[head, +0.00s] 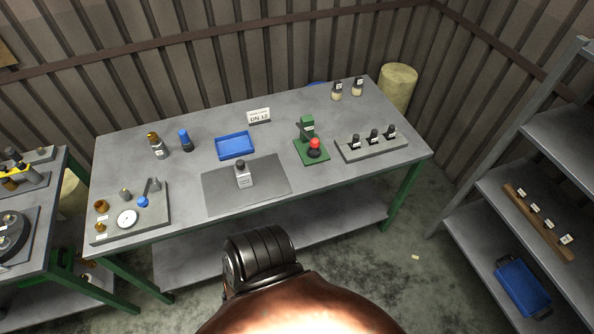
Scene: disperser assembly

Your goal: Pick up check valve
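No part is clearly readable as the check valve from this distance. Small loose parts sit on a grey parts board (160,226) at the table's left end. They include a brass piece (101,206), a small grey cylinder (125,194), a white disc (127,219) and a blue ball-ended part with a stem (143,201). Small white labels lie by some of them, too small to read. Neither of my grippers shows in the head view.
A grey bottle (244,180) stands on the dark mat (270,184) on the table (205,135). Behind are a blue tray (234,146), a green press (307,128) and a rack (372,150) of bottles. Shelves (565,128) stand right, another bench (50,215) left.

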